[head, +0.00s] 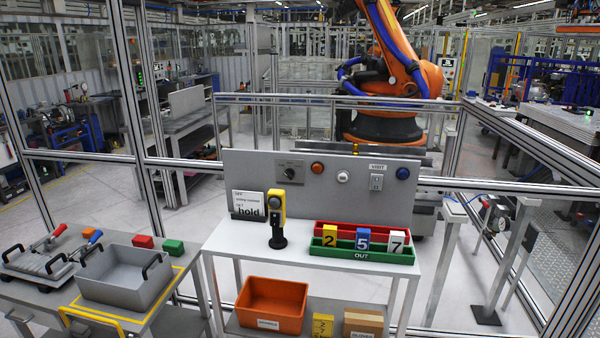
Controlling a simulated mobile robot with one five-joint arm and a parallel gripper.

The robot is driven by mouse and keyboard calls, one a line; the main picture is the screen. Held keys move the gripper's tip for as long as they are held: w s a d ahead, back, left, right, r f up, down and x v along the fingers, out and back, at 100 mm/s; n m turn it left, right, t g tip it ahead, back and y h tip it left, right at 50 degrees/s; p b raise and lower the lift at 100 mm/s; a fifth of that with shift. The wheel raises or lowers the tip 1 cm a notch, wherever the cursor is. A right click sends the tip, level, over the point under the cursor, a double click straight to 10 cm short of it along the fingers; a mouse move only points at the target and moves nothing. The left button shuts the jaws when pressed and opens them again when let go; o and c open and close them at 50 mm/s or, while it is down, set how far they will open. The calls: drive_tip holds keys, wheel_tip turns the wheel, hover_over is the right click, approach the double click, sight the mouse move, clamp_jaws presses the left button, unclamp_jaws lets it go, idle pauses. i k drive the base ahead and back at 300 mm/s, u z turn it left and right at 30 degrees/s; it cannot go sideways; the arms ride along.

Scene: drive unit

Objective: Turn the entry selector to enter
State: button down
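A grey control panel (225,185) stands upright at the back of the white workbench (225,237). A small plate with a dark rotary knob (289,173), which looks like the entry selector, sits on the panel's left part. Its markings and the way the knob points are too small to read. My gripper is not in view.
Right of the knob are an orange button (317,167), a white button (343,177), a switch under a "VISIT" label (377,166) and a blue button (403,173). A yellow device (276,204) on a black stand, a "hold" sign (247,204) and a green tray (342,254) stand in front.

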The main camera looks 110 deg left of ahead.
sight(290, 172)
drive_tip(key=u, duration=4.7)
drive_tip(key=i, duration=2.1)
drive_tip(key=u, duration=0.2)
